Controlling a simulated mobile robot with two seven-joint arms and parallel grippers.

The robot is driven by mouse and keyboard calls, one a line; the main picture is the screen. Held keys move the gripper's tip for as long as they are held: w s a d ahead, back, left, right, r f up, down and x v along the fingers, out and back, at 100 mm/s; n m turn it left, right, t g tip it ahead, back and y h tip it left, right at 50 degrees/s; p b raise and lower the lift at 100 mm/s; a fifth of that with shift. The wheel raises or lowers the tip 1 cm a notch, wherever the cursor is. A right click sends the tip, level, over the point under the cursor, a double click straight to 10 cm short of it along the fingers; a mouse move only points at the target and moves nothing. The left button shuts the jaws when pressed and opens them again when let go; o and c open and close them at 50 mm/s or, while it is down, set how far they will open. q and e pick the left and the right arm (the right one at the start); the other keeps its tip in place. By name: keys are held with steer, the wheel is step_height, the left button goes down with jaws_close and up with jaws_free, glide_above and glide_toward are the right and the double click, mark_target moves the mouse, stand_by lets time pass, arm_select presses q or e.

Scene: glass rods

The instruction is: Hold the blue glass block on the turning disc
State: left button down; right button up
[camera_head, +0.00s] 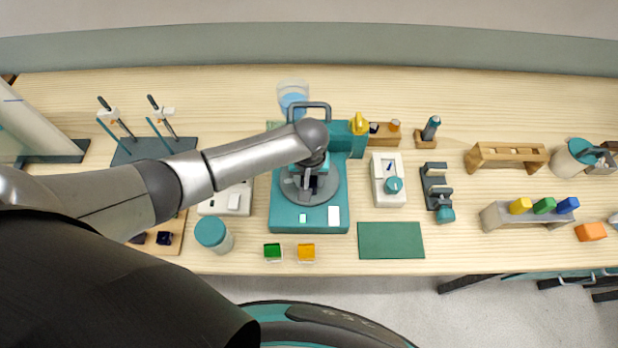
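The turning disc (328,197) is a grey round plate on a teal machine (282,218) at the table's middle. My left arm reaches in from the left, and my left gripper (308,188) points down over the disc. A small dark patch shows at the fingers; it may be the blue glass block, but the wrist hides most of it. I cannot tell whether the fingers press on it. A green glass block (272,252) and an amber one (306,253) sit at the front edge. My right gripper is not in view.
A teal-lidded jar (212,234) stands left of the machine. A white device with a teal knob (389,188) and a green mat (391,240) are to its right. A wooden tray (172,243) with dark blocks is partly behind my arm. Racks fill the right side.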

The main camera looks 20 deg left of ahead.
arm_select(q)
steer(key=shift+p, duration=0.75)
stand_by(2.8)
steer(key=shift+s, duration=0.1)
stand_by(2.4)
steer(key=shift+r, duration=0.75)
steer(key=shift+r, duration=0.1)
steer(key=shift+r, duration=3.95)
